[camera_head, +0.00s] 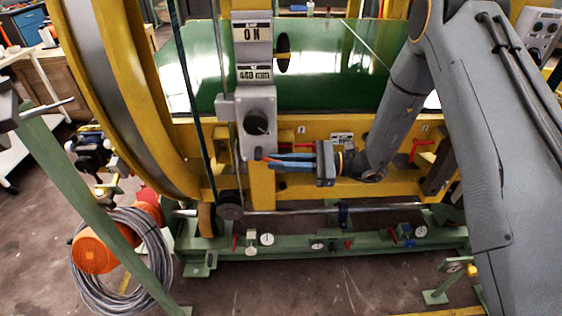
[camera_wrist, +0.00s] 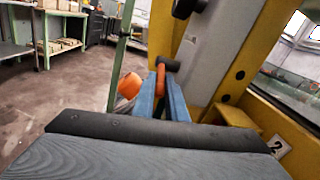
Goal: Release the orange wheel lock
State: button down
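The orange wheel lock (camera_wrist: 160,80) is a slim orange handle with a dark round end, beside the grey control post. In the wrist view it lies between the two blue fingers of my gripper (camera_wrist: 162,88), which stand close together on either side of it. In the head view my gripper (camera_head: 268,160) reaches in from the right, just below the dark knob on the grey box, with a thin strip of orange between its fingers. The fingers appear shut on the handle and hide much of it. The handle's mounting is hard to see.
The large yellow ring (camera_head: 118,90) rises at the left. The grey control box (camera_head: 257,110) with its dark knob stands right above the fingers. A green base rail (camera_head: 330,240) with gauges runs below. An orange motor (camera_head: 95,252) and coiled cable (camera_head: 125,280) lie at lower left.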

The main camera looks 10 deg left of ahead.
jog(key=shift+r+p, duration=0.3)
jog(key=shift+d+r+h+p, duration=0.1)
jog(key=shift+r+h+p, duration=0.05)
jog(key=shift+h+p, duration=0.45)
jog(key=c, duration=2.1)
grip_release()
jog(key=d, duration=0.2)
jog(key=d+b, duration=0.1)
jog(key=d, duration=0.2)
jog(key=w+d+b, duration=0.1)
jog(key=d, duration=0.1)
jog(key=shift+w+d+r, duration=0.1)
jog(key=shift+d+r, duration=0.25)
jog(key=shift+r, duration=0.05)
